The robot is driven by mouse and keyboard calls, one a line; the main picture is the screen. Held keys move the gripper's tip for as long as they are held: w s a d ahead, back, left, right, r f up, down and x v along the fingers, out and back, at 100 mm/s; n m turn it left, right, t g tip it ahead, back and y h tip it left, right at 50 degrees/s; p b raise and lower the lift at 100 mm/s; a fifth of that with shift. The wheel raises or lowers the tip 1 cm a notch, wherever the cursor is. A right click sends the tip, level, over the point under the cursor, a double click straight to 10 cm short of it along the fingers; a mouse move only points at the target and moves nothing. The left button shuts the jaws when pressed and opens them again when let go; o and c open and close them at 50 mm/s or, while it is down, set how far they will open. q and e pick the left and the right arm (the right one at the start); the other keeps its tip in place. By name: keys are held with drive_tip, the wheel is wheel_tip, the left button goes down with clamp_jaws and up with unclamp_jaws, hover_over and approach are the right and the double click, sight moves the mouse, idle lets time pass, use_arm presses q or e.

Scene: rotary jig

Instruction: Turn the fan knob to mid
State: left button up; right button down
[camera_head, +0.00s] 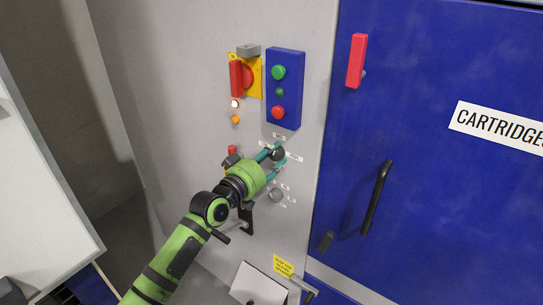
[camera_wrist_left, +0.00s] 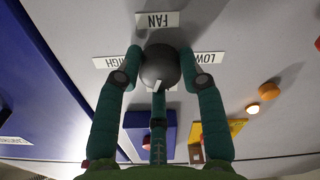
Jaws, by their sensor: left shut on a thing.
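The fan knob (camera_wrist_left: 160,66) is a dark round knob on the grey panel, above the gripper in the left wrist view. It also shows in the head view (camera_head: 279,154), partly covered by the fingers. A pale pointer mark on the knob faces away from the FAN label (camera_wrist_left: 157,20), between the HIGH label (camera_wrist_left: 117,62) and the LOW label (camera_wrist_left: 207,58). My left gripper (camera_head: 276,161) is shut on the knob, with teal fingers on both sides of it and a third finger below in the left wrist view (camera_wrist_left: 160,70). The MID lettering is not readable. My right gripper is not in view.
A second, grey knob (camera_head: 277,195) sits just below. Above are a blue button box (camera_head: 285,65) and a red switch on a yellow plate (camera_head: 245,75). A blue door (camera_head: 420,200) with a black handle (camera_head: 376,198) is at the right. A lever (camera_head: 246,218) sticks out below the gripper.

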use_arm(q)
drive_tip(key=shift+s+d+f+n+p, duration=0.15)
drive_tip(key=shift+f+n, duration=0.2)
drive_tip(key=shift+n, duration=0.6)
drive_tip(key=shift+d+f+n+p, duration=0.15)
drive_tip(key=shift+f+n, duration=0.15)
drive_tip(key=shift+n, duration=0.65)
drive_tip(key=o, duration=1.1)
drive_tip(key=shift+o, duration=0.2)
drive_tip(key=shift+r, duration=0.25)
drive_tip(key=shift+a+r, duration=0.1)
drive_tip(key=shift+a, duration=0.1)
drive_tip(key=v, duration=1.1)
drive_tip(key=shift+s+a, duration=0.2)
drive_tip(key=shift+s, duration=0.2)
